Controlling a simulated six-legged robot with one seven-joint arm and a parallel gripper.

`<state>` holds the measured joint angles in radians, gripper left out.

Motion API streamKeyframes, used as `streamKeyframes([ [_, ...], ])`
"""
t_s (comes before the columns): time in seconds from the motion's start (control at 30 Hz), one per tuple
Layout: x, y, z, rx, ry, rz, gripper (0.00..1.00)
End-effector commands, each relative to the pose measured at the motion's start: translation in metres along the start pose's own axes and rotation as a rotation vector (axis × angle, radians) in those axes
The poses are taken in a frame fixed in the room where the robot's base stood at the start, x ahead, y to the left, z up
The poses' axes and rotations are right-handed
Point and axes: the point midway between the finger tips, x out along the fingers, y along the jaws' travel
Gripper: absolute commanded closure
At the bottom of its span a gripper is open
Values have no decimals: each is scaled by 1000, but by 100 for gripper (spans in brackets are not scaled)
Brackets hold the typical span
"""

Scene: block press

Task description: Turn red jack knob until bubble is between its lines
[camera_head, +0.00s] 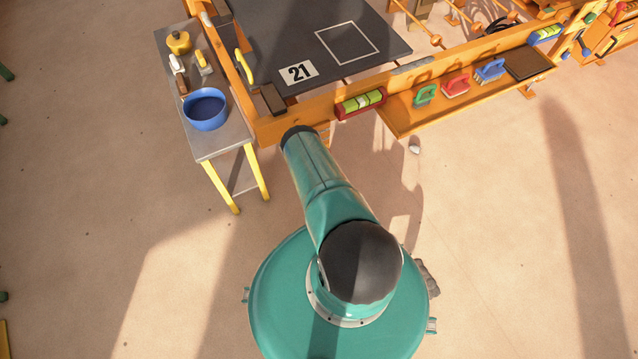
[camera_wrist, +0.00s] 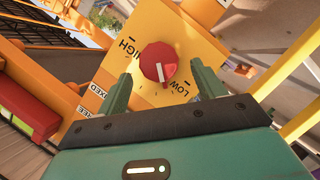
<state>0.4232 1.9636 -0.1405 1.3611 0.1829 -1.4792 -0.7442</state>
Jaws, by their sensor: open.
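The red jack knob (camera_wrist: 157,58) sits on a yellow-orange panel (camera_wrist: 190,50) in the wrist view. Its white pointer line points toward the bottom of the picture; HIGH is printed at upper left and LOW at lower right. My gripper (camera_wrist: 160,72) is open, with one finger on either side of the knob; I cannot tell whether either touches it. In the head view a red-framed level (camera_head: 360,103) with a yellow-green vial is on the orange frame; its bubble against the lines is too small to read. My arm hides the knob there.
A grey side table (camera_head: 222,140) with a blue bowl (camera_head: 205,110) and tools stands left of the dark press bed (camera_head: 290,40). The floor around me is open.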

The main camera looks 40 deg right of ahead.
Motion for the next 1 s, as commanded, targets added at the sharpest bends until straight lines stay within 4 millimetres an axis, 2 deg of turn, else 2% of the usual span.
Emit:
streamKeyframes([
  [0.3,-71,-1,0,-2,-2,-3,31],
  [0.5,-104,0,0,-1,-2,-2,31],
  [0.67,-114,0,0,-1,-1,0,31],
  [1.0,-114,0,0,-1,-1,1,31],
])
